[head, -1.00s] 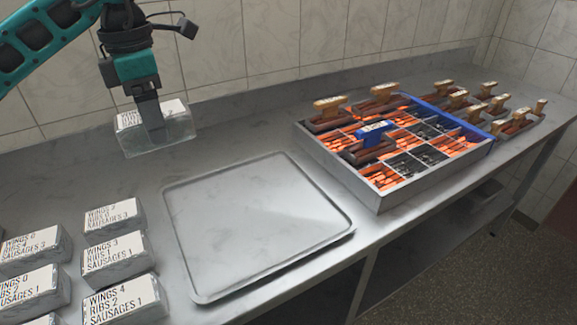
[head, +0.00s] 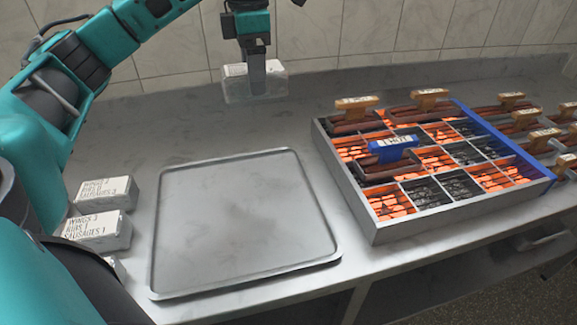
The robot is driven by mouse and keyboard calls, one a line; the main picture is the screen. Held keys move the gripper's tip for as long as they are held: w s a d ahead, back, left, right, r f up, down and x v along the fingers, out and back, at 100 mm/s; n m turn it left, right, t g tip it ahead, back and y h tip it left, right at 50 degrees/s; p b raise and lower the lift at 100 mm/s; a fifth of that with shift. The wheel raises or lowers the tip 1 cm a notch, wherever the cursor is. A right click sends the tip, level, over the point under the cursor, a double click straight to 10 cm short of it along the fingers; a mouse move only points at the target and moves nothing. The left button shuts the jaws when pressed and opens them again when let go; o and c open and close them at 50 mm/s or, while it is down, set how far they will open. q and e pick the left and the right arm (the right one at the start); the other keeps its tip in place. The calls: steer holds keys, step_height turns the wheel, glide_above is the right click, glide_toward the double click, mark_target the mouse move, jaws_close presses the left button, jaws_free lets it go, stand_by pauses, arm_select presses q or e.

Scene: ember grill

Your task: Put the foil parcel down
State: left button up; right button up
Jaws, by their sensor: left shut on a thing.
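The foil parcel (head: 236,88) is a silvery block with a pale label on top. My left gripper (head: 257,88) is shut on it and holds it above the far part of the counter, behind the tray. A finger covers part of the parcel, and its label cannot be read. The empty grey metal tray (head: 235,220) lies flat on the counter, nearer than the parcel. My right gripper is not in view.
Labelled foil parcels (head: 100,232) stand left of the tray, partly behind my arm. A grill box (head: 375,223) with glowing and dark cells, wooden-handled pieces and a blue-handled piece stands at right. More handled pieces (head: 530,118) lie beyond it. The counter (head: 165,130) behind the tray is clear.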

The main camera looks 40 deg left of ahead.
arm_select(q)
steer(key=shift+w, duration=0.25)
steer(key=shift+w+d+f, duration=0.1)
steer(key=shift+f, duration=0.3)
step_height(320, 180, down, 14)
steer(key=b, duration=0.3)
steer(key=shift+f, duration=2.6)
steer(key=shift+f+b, duration=0.1)
steer(key=shift+b, duration=0.2)
